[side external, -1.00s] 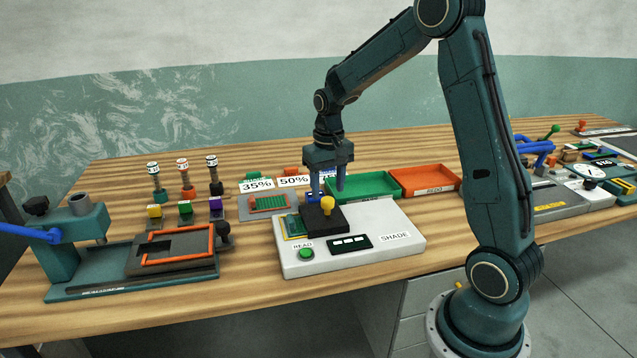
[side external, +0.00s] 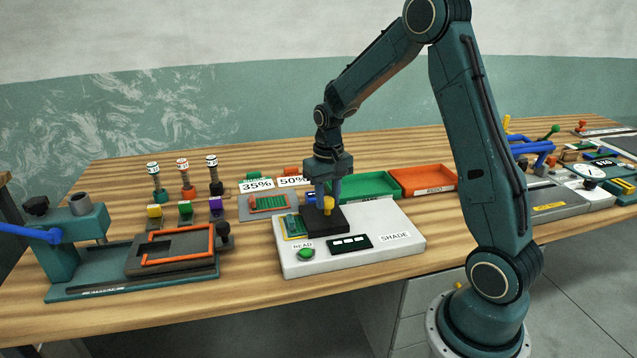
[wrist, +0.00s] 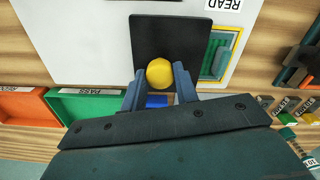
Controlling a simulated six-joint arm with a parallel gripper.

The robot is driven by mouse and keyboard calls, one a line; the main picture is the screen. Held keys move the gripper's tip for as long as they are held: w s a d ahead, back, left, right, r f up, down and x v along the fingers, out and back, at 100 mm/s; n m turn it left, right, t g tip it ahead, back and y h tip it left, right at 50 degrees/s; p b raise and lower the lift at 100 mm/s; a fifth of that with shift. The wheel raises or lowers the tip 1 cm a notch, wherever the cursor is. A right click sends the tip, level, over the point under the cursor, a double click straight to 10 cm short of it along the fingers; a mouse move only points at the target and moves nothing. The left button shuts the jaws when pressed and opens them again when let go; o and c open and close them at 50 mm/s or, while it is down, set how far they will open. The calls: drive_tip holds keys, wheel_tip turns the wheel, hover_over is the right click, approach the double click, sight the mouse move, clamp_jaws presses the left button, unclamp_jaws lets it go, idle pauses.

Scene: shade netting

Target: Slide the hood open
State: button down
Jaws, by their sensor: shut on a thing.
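The hood is a dark plate (side external: 326,223) with a yellow knob (side external: 328,204), lying on the white SHADE meter (side external: 375,221). It leaves part of a yellow-framed green sample (side external: 293,226) uncovered on its left side. My gripper (side external: 328,195) is down at the hood, with its fingers shut on the yellow knob. In the wrist view, the knob (wrist: 159,73) sits between the two fingertips and the hood (wrist: 170,38) extends beyond it. A small blue part (wrist: 156,101) shows between the fingers.
The meter has a green READ button (side external: 306,253) and a dark display (side external: 349,244). A green tray (side external: 363,185) and an orange tray (side external: 424,180) stand behind. A press with a blue handle (side external: 32,232) is at left. Several small stamps stand behind left.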

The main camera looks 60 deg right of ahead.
drive_tip(key=s+d, duration=0.9)
drive_tip(key=shift+d, duration=0.2)
drive_tip(key=shift+s, duration=0.1)
drive_tip(key=c, duration=1.1)
unclamp_jaws()
drive_tip(key=shift+o, duration=0.2)
drive_tip(key=shift+a+r, duration=0.1)
drive_tip(key=shift+r, duration=0.1)
drive_tip(key=shift+r, duration=0.25)
wheel_tip(320, 180, up, 13)
